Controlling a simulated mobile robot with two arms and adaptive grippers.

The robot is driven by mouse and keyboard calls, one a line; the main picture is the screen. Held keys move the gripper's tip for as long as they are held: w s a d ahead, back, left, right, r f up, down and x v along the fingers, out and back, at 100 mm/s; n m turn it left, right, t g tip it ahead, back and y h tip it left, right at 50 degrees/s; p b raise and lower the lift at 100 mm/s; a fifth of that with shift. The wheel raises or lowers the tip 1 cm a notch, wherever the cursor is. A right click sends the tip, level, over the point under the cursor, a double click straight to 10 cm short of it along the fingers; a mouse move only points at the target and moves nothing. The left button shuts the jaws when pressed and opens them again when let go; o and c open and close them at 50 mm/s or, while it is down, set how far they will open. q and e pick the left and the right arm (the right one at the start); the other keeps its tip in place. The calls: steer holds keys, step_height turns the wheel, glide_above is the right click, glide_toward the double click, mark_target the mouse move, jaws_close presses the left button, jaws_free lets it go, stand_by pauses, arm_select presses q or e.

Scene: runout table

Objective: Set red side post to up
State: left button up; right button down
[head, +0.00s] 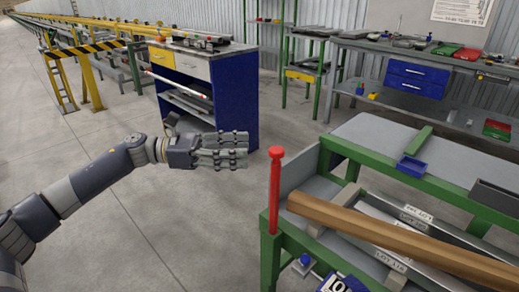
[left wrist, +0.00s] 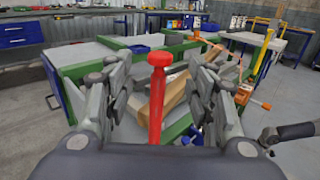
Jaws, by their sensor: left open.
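The red side post (head: 275,195) stands upright at the near left corner of the green-framed runout table (head: 270,250), with a wider round cap on top. My left gripper (head: 245,150) is open and empty, to the left of the post's top in the head view, and apart from it there. In the left wrist view the red post (left wrist: 157,100) shows upright between the two spread fingers (left wrist: 155,85), ahead of the palm. The post's foot is hidden by the palm in that view.
A long wooden beam (head: 400,240) lies across the runout table just right of the post. A blue tray (head: 412,166) sits on the grey top behind it. A blue cabinet (head: 235,90) stands beyond my left gripper. The floor to the left is clear.

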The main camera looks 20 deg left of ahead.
arm_select(q)
steer(key=v, duration=0.2)
steer(key=shift+s+a, duration=0.2)
steer(key=shift+a, duration=0.1)
steer(key=shift+w+f, duration=0.1)
